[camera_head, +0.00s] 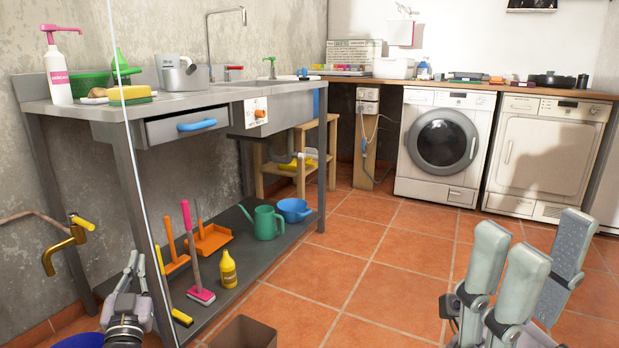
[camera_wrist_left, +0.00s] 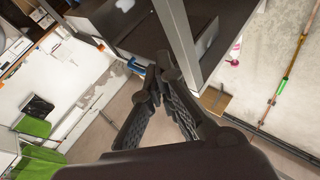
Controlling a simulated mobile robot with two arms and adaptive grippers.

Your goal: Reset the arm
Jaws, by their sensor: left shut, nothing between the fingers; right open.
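My left gripper (camera_head: 135,262) is low at the left of the head view, in front of the steel sink bench (camera_head: 48,165) and close to its front leg. In the left wrist view its two dark fingers (camera_wrist_left: 162,70) come together at the tips with nothing between them. My right gripper (camera_head: 532,246) is large at the lower right of the head view. Its pale grey fingers point up and stand apart, with nothing seen between them. It is over the tiled floor, clear of the furniture.
The bench's lower shelf holds a green watering can (camera_head: 262,223), a blue bowl (camera_head: 294,210), a yellow bottle (camera_head: 228,268) and brushes. A brown bin (camera_head: 246,332) stands at the bottom. A brass tap (camera_head: 68,246) juts from the left wall. Open tiles (camera_head: 385,262) lie before the washing machine (camera_head: 440,150).

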